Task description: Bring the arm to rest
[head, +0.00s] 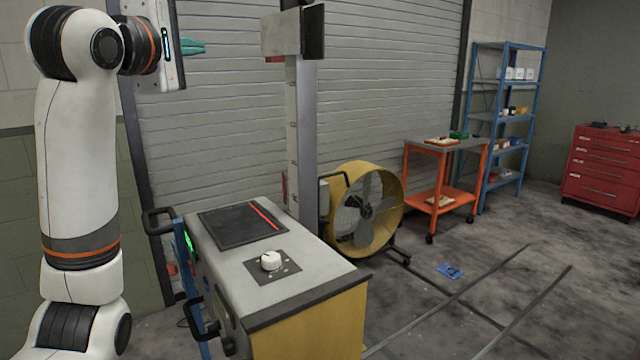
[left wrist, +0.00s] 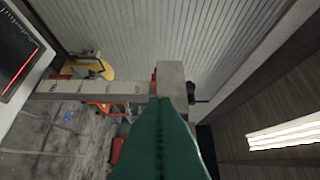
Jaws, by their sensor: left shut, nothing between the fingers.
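My left arm rises at the left of the head view, bent at the top. My left gripper (head: 193,46) points right there, with its green fingers together and nothing between them. It is high up, in front of the shutter and left of the grey post's top. In the left wrist view the green fingers (left wrist: 159,140) fill the lower middle, shut and empty. My right gripper is in neither view.
A console (head: 315,285) with a white knob (head: 271,260) and a dark screen (head: 242,225) stands below. A grey post (head: 302,130) rises behind it. A yellow fan (head: 390,235), an orange cart (head: 415,185), a blue shelf (head: 478,130) and a red cabinet (head: 600,172) stand farther right.

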